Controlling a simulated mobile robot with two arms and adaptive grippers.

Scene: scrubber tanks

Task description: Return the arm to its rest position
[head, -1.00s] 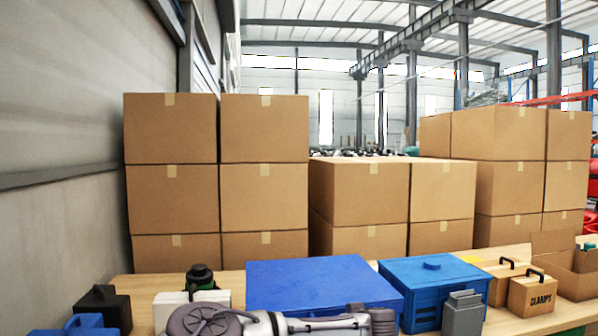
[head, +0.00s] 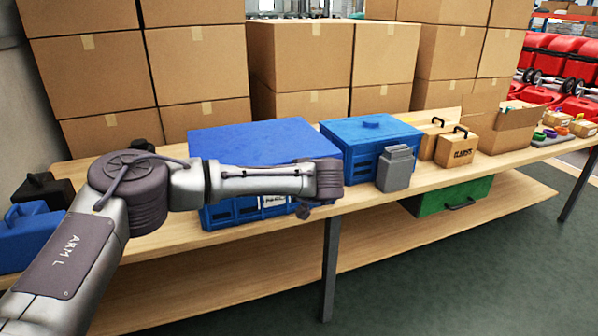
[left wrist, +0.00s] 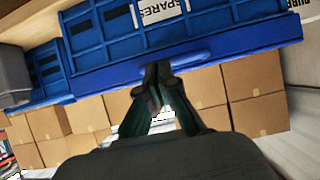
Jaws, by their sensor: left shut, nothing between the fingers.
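My left arm reaches in from the left in the head view, its forearm lying across the front of a large blue bin (head: 250,140). My left gripper is mostly hidden behind the wrist in the head view. In the left wrist view my left gripper (left wrist: 157,72) is shut and empty, with its fingertips together. The tips show against the edge of the blue bin, which also shows in the left wrist view (left wrist: 100,40), upside down with a white SPARES label. I cannot tell whether they touch it. My right gripper is not in view.
A smaller blue lidded box (head: 362,132), a grey canister (head: 395,168) and a CLAMPS box (head: 455,150) stand right of the bin. A blue case (head: 28,237) is at the left. Stacked cartons (head: 300,60) stand behind the table (head: 380,205). The floor in front is clear.

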